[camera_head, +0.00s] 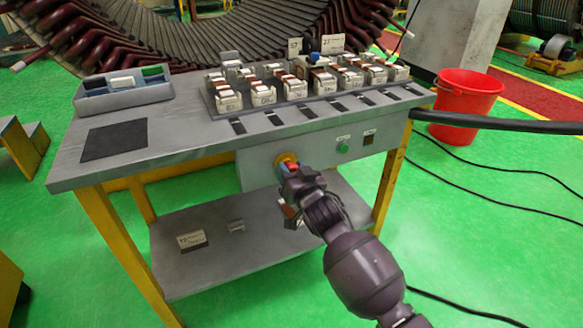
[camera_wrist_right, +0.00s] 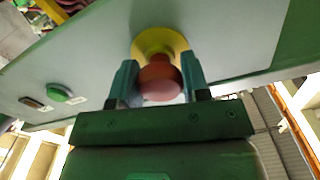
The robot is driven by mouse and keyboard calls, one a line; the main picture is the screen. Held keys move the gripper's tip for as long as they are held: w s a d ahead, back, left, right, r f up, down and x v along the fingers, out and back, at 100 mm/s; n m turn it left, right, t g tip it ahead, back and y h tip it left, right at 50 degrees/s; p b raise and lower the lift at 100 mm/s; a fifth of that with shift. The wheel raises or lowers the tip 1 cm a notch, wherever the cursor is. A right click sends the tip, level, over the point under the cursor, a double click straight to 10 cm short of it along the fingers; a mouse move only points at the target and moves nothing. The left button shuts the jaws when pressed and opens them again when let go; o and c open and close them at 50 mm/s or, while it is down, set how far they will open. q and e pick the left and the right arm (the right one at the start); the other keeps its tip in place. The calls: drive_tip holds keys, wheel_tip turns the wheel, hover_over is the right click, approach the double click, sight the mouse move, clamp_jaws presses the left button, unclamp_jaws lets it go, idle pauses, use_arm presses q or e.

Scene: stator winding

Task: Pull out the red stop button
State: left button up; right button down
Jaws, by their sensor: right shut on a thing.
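The red stop button (camera_wrist_right: 160,82) sits on a yellow round base (camera_wrist_right: 160,42) on the grey front panel under the table top. In the head view the red button (camera_head: 293,167) shows just past my right gripper (camera_head: 287,173), which partly hides it, and the yellow base (camera_head: 286,160) shows behind. In the wrist view my right gripper (camera_wrist_right: 160,88) has one finger on each side of the red button, shut on it. My left gripper is not in view.
A green button (camera_head: 343,147) and a dark switch (camera_head: 369,138) sit on the same panel to the right. The table top (camera_head: 190,135) overhangs the panel and holds several white-and-brown parts. A lower shelf (camera_head: 215,264) lies beneath. A red bucket (camera_head: 466,100) stands at right.

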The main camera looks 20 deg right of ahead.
drive_tip(key=shift+f, duration=0.1)
drive_tip(key=c, duration=1)
unclamp_jaws()
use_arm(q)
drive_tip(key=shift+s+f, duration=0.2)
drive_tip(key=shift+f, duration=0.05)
use_arm(e)
drive_tip(key=o, duration=0.4)
drive_tip(key=shift+s, duration=0.1)
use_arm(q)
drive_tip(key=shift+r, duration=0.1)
use_arm(e)
drive_tip(key=shift+s, duration=0.1)
drive_tip(key=shift+s, duration=0.3)
use_arm(q)
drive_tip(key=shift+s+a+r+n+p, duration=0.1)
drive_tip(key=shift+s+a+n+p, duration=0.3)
drive_tip(key=shift+p, duration=0.8)
use_arm(e)
drive_tip(key=s, duration=1)
drive_tip(key=shift+d, duration=0.15)
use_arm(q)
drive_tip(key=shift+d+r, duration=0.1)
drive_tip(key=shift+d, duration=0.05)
